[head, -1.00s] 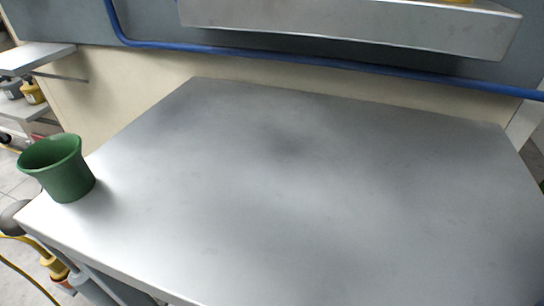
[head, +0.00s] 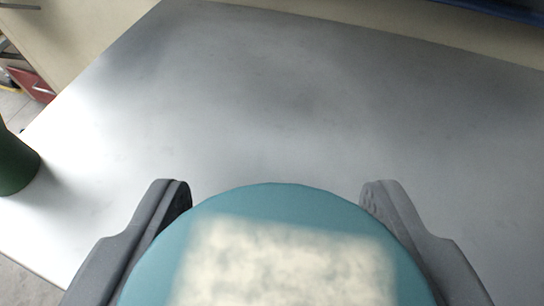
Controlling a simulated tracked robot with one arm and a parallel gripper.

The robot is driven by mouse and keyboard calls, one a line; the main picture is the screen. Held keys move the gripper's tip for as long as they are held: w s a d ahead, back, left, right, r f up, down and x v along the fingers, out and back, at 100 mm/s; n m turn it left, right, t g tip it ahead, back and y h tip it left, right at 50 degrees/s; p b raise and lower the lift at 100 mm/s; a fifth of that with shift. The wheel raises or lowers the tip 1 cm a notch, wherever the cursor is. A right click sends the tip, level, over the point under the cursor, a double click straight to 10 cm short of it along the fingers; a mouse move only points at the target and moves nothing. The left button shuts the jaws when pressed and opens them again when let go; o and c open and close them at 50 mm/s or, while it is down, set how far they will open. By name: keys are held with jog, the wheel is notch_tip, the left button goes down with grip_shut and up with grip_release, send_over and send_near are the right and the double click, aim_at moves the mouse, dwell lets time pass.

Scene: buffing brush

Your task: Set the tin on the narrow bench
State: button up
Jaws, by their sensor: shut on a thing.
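The tin (head: 275,204) is teal and round, with a pale, mottled patch on the face towards me. It fills the bottom middle of the head view, and its lower part is cut off by the frame edge. My gripper (head: 275,195) is shut on the tin, with one dark grey finger on its left and one on its right. The metal-topped bench (head: 290,110) spreads out beyond and beneath the tin. Whether the tin touches the bench top cannot be told from this view.
A green cup (head: 14,165) stands on the bench at the left edge of the view, partly cut off. The middle and right of the bench top are bare. A cream wall (head: 85,30) and a blue pipe (head: 500,8) lie behind the bench.

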jog(key=shift+a+f, duration=0.2)
jog(key=shift+a, duration=0.05)
jog(key=a+b, duration=0.1)
jog(key=s+a+f+b, duration=0.1)
jog(key=a+b, duration=0.1)
jog(key=s+a+f+b, duration=0.1)
jog(key=b, duration=0.1)
jog(key=shift+s+a, duration=0.2)
jog(key=shift+a, duration=0.05)
jog(key=s+a+m+h+b, duration=0.1)
jog(key=s+a+h+b, duration=0.1)
jog(key=s+a+b, duration=0.1)
jog(key=b, duration=0.4)
send_over(291, 176)
jog(key=s, duration=0.2)
jog(key=shift+w+a+f+m, duration=0.1)
jog(key=shift+w+f+m, duration=0.15)
jog(key=shift+f+m, duration=0.25)
notch_tip(291, 176, down, 4)
jog(key=shift+r+b, duration=0.15)
jog(key=shift+b, duration=0.4)
jog(key=o, duration=1)
